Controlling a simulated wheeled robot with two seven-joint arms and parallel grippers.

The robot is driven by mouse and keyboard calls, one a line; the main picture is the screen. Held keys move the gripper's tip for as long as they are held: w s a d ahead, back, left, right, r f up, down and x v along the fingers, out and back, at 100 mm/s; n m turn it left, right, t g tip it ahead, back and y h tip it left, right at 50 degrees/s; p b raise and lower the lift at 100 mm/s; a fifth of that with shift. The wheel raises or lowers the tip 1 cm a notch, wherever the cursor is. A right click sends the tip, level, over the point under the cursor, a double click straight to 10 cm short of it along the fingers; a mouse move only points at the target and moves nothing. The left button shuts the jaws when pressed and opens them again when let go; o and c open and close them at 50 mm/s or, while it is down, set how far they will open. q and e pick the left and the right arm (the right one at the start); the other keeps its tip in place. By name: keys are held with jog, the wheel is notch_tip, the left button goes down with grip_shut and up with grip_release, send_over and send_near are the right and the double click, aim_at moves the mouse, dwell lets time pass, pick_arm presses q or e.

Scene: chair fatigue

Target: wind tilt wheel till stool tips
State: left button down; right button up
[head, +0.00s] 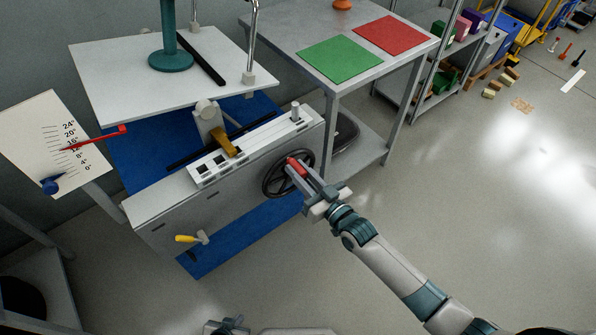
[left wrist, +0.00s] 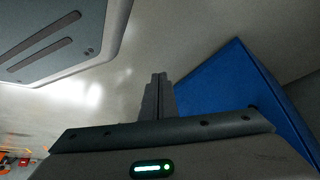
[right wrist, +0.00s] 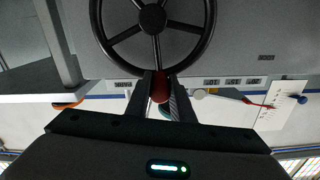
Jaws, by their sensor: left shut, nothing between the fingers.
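The red pointer (head: 105,136) crosses the angle board (head: 45,130) around the middle marks; the exact reading is unclear. My left gripper (left wrist: 157,95) is shut and empty, low at the head view's bottom edge.
A grey table with a green mat (head: 340,58) and a red mat (head: 390,34) stands behind right. A shelf (head: 435,75) is beyond it. The floor at right is mostly clear.

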jog(key=o, duration=0.4)
pick_arm(q)
jog(key=shift+s+f, duration=0.15)
jog(key=shift+s, duration=0.45)
pick_arm(e)
jog(key=shift+o, duration=0.2)
jog(key=shift+s+d, duration=0.25)
jog(key=shift+s, duration=0.1)
pick_arm(q)
jog(key=shift+s+a+f+g+y+b, duration=0.15)
jog(key=shift+s+a+f+g+b, duration=0.15)
jog(key=shift+a+b, duration=0.15)
jog(key=shift+s+a+f+g+y+b, duration=0.15)
jog(key=shift+s+a+g+b, duration=0.2)
jog(key=shift+a, duration=0.1)
pick_arm(e)
jog(key=v, duration=1.6)
jog(key=shift+s+d, duration=0.2)
jog(key=shift+s, duration=0.1)
pick_arm(q)
jog(key=shift+w, duration=0.2)
jog(key=shift+s+f, duration=0.1)
